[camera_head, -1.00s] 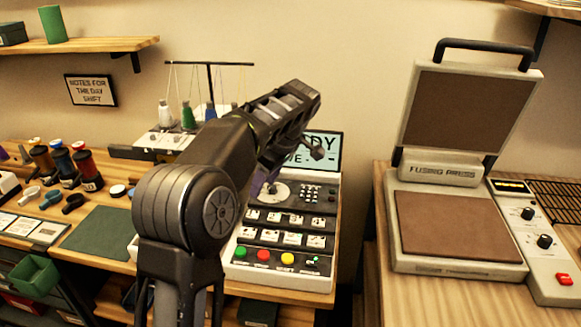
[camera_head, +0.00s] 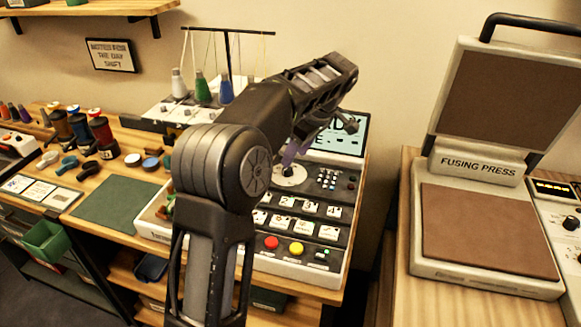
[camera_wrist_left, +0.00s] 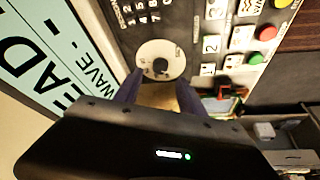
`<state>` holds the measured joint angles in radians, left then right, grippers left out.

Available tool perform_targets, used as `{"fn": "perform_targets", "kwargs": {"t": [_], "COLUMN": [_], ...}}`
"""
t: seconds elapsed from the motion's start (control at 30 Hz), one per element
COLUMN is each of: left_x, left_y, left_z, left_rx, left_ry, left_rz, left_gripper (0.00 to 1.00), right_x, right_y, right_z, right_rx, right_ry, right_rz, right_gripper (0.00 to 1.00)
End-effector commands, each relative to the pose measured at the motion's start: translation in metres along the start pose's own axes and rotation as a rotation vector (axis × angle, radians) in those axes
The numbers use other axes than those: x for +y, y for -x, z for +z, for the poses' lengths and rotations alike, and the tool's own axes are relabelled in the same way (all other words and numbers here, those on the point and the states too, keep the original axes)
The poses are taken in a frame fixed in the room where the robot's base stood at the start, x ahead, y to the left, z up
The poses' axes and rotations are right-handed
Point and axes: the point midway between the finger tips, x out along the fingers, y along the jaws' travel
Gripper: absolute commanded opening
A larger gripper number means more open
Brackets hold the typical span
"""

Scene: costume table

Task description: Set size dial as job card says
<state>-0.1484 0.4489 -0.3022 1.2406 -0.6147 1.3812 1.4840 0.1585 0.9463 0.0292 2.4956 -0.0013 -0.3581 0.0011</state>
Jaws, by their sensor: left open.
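The size dial is probably the pale round dial (camera_head: 288,177) on the sewing machine's grey control panel (camera_head: 322,225). In the left wrist view the dial (camera_wrist_left: 160,58) is a white disc with a darker centre and small marks around it. My left gripper (camera_head: 290,155) is just above the dial, its arm hiding part of the panel. In the left wrist view its two dark purple fingers (camera_wrist_left: 158,92) are apart and empty, just short of the disc; contact cannot be told. The screen (camera_head: 345,138) shows large letters, partly hidden. I cannot pick out the job card for sure.
Picture keys (camera_head: 293,204) and red and yellow buttons (camera_head: 296,248) lie below the dial. Thread cones (camera_head: 203,88) stand behind my arm. White cards (camera_head: 38,190) and a green mat (camera_head: 116,202) lie left. A fusing press (camera_head: 480,225) stands right, across a gap.

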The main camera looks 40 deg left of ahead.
Motion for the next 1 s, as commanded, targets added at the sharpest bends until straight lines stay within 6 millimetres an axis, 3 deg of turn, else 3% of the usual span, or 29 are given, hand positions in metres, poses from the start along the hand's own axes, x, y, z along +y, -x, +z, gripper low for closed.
{"fn": "perform_targets", "kwargs": {"t": [0.3, 0.67, 1.0], "left_x": [-0.001, 0.0, 0.0], "left_y": [-0.047, -0.053, -0.053], "left_z": [0.0, 0.0, 0.0], "left_rx": [0.0, 0.0, 0.0], "left_ry": [-0.001, -0.001, 0.0], "left_rz": [-0.004, 0.0, 0.0], "left_gripper": [0.48, 0.48, 0.21], "right_x": [0.0, 0.0, 0.0], "right_y": [0.0, 0.0, 0.0], "right_z": [0.0, 0.0, 0.0], "right_rx": [0.001, 0.001, 0.001], "right_ry": [0.0, 0.0, 0.0], "right_rz": [0.0, 0.0, 0.0], "right_gripper": [0.0, 0.0, 0.0]}}
